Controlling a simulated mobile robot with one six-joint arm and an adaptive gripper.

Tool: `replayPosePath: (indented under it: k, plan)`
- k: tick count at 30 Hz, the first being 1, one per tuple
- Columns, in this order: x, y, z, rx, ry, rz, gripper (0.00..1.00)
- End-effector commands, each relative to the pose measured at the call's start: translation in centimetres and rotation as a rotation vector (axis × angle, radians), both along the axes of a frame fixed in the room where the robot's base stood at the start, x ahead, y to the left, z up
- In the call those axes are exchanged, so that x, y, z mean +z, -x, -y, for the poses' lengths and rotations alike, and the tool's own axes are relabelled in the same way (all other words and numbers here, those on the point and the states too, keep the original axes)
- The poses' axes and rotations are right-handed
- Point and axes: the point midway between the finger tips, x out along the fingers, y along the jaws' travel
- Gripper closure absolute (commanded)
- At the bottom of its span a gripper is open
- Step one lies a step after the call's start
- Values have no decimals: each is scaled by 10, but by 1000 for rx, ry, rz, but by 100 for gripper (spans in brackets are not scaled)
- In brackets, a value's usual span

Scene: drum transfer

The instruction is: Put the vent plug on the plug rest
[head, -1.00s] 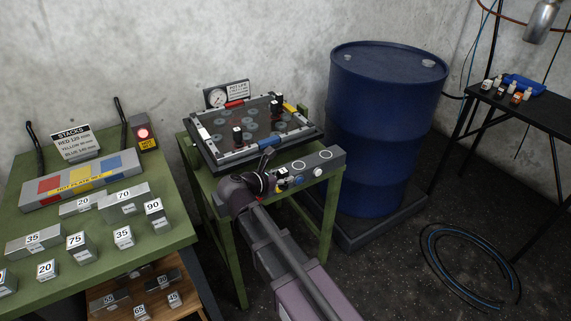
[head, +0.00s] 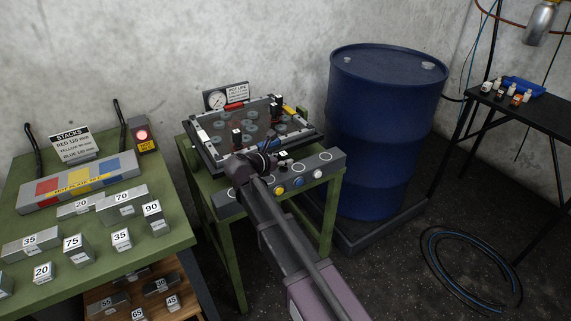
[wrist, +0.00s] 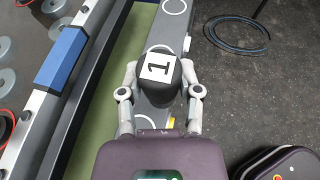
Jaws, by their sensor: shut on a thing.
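My gripper (wrist: 160,76) is shut on a black plug with a white label marked 1 (wrist: 158,92), which I take to be the vent plug. In the head view the plug (head: 282,155) shows just right of my gripper (head: 270,157). It is over the grey bar with white rings (head: 337,162), apparently the plug rest, close to one of the rings. The bar also shows in the wrist view (wrist: 152,118). I cannot tell whether the plug's underside touches the bar; the plug hides it.
A framed plate (head: 213,159) with grey discs and dark plugs lies behind the bar, with a blue handle (wrist: 62,55) along its near edge. A pressure gauge (head: 216,99) stands behind. A blue drum (head: 385,130) is at right. Numbered blocks (head: 73,248) cover the left table.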

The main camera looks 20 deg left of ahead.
Motion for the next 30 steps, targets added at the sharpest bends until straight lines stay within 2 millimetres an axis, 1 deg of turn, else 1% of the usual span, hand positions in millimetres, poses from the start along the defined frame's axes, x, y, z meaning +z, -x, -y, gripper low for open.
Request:
replayPosePath:
  k: [5, 9, 10, 12, 15, 19, 23, 30]
  plan:
    - [-1, -9, -4, 0, 0, 0, 100]
    - [-3, -28, -10, -1, 0, 0, 100]
    - [-7, -29, -10, -1, 0, 0, 100]
    - [-16, -25, -8, 0, 0, 0, 100]
    - [-26, -25, -8, 0, 0, 0, 100]
    - [-35, -25, -9, 0, 0, 0, 100]
    - [-38, -25, -9, 1, 0, 0, 100]
    - [-37, -25, -9, 1, 0, 0, 100]
